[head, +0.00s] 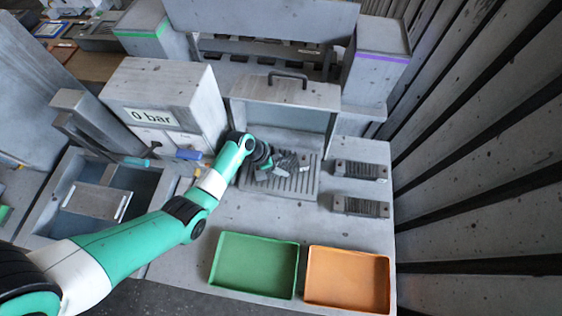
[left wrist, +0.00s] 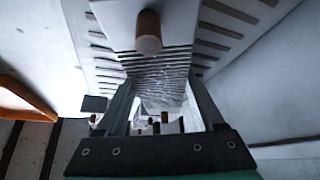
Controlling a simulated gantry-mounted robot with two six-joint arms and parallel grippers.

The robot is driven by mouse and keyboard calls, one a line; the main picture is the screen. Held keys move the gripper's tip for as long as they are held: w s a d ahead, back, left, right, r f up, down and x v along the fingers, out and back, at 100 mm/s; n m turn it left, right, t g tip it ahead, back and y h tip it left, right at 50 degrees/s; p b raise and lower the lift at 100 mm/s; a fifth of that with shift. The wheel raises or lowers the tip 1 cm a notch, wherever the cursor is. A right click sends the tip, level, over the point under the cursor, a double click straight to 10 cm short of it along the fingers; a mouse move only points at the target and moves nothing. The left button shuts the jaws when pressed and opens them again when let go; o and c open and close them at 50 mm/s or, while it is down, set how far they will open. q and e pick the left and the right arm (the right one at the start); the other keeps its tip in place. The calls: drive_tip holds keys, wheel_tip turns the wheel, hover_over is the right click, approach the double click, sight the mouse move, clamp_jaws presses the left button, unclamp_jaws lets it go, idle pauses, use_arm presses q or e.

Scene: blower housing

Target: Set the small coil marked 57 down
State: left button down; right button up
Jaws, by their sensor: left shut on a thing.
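My left gripper (head: 278,167) reaches over the slotted grey rack (head: 308,186) inside the open-fronted housing. In the left wrist view its two fingers (left wrist: 160,108) stand on either side of a silvery finned block, the small coil (left wrist: 160,88), and are shut on it. A copper-coloured tube end (left wrist: 148,32) shows just beyond the coil. The number 57 cannot be read. In the head view the gripper and arm hide much of the coil, and I cannot tell whether it touches the rack. My right gripper is not in view.
Two grey slotted blocks (head: 360,170) (head: 360,206) lie right of the rack. A green tray (head: 254,264) and an orange tray (head: 347,279) stand at the front. A box reading "0 bar" (head: 165,100) and a basin (head: 60,222) are at left. The bench before the rack is clear.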

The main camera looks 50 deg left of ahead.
sight(286, 162)
use_arm(q)
unclamp_jaws()
wheel_tip(286, 162, up, 4)
drive_tip(key=shift+f+p, duration=0.15)
drive_tip(key=shift+p, duration=0.95)
drive_tip(key=s+d+r+p, duration=0.6)
drive_tip(key=s+r, duration=0.3)
drive_tip(key=s, duration=0.3)
drive_tip(key=shift+d, duration=0.65)
drive_tip(key=shift+r, duration=0.1)
